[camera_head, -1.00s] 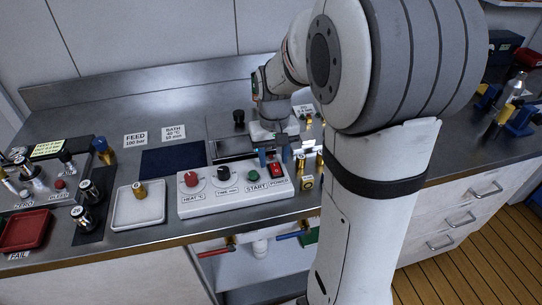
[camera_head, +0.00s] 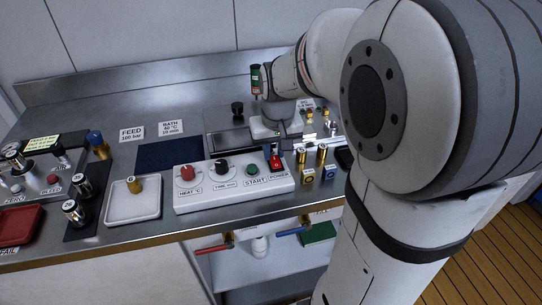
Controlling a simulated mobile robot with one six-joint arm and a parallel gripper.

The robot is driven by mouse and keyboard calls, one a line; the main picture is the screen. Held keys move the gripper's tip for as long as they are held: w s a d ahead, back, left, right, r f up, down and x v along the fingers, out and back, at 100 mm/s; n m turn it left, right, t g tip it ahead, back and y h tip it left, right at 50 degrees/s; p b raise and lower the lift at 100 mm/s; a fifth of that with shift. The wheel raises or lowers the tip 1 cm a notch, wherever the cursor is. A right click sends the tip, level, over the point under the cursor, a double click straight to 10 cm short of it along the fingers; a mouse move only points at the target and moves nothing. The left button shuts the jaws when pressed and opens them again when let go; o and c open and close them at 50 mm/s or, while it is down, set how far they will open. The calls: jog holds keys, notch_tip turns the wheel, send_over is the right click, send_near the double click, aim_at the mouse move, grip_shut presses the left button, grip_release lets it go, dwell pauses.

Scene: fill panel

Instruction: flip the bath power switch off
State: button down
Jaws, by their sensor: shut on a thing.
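The white control box (camera_head: 234,202) stands at the front of the steel bench. It carries a red HEAT knob, a black TIME knob, a green START button, and a red power switch (camera_head: 275,163) at its right end with a POWER label. My gripper (camera_head: 272,150) reaches down from behind over the right end of the box, its fingertips at the top of the power switch. It is shut on the switch, though the contact is small and partly hidden. I cannot tell which way the switch is tipped.
Brass fittings (camera_head: 321,155) stand close to the right of the box. A white tray (camera_head: 118,214) with a brass piece lies to the left, and a dark blue mat (camera_head: 160,153) behind. My arm covers the right side of the bench.

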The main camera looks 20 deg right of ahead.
aim_at(276, 163)
dwell(0.3)
jog(key=c, duration=1.2)
grip_release()
jog(key=shift+c, duration=0.2)
jog(key=shift+r, duration=0.1)
notch_tip(276, 163, up, 8)
jog(key=s, duration=0.1)
jog(key=shift+s+f+p, duration=0.25)
jog(key=shift+s+p, duration=0.1)
jog(key=shift+a, duration=0.1)
